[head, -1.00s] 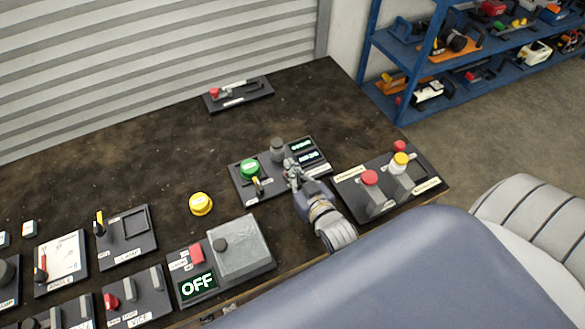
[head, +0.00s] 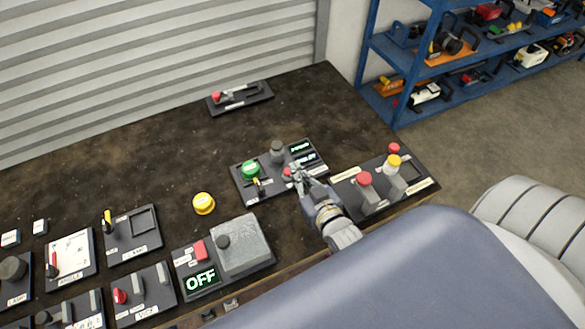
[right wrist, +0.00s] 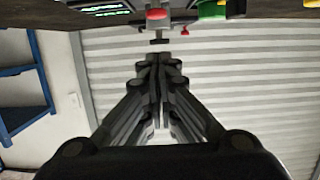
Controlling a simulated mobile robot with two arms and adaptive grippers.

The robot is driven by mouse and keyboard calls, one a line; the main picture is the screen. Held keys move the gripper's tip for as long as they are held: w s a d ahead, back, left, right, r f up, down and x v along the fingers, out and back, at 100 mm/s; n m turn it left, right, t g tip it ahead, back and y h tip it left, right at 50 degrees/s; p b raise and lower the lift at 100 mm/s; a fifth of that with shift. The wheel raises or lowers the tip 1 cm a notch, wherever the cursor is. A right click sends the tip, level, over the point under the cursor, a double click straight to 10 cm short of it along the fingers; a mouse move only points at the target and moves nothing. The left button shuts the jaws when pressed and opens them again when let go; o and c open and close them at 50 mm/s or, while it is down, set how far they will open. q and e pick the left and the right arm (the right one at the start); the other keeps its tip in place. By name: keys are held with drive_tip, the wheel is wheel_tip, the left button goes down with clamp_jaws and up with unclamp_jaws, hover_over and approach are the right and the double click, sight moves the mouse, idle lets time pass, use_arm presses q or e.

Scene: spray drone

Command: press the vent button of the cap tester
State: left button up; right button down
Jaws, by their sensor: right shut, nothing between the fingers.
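The cap tester (head: 262,189) appears to be the dark panel near the table's middle, with a green knob (head: 250,168), a grey cylinder (head: 277,150) and two lit displays (head: 302,152) whose text is too small to read. A small red button (head: 287,172) sits beside my right fingertips; I take it for the vent button, but cannot read its label. My right gripper (head: 294,174) is shut and empty, at the panel's near side. In the right wrist view the shut fingertips (right wrist: 158,60) point toward the red button (right wrist: 157,14), with a visible gap. My left gripper is not in view.
A panel with red and yellow-topped buttons (head: 347,190) stands close on the right. A yellow button (head: 203,203) and a box panel reading OFF (head: 243,245) lie to the left.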

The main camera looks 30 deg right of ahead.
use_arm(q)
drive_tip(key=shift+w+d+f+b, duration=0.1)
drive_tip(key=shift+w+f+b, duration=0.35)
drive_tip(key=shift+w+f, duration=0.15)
use_arm(e)
drive_tip(key=v, duration=0.5)
drive_tip(key=shift+s+r, duration=0.25)
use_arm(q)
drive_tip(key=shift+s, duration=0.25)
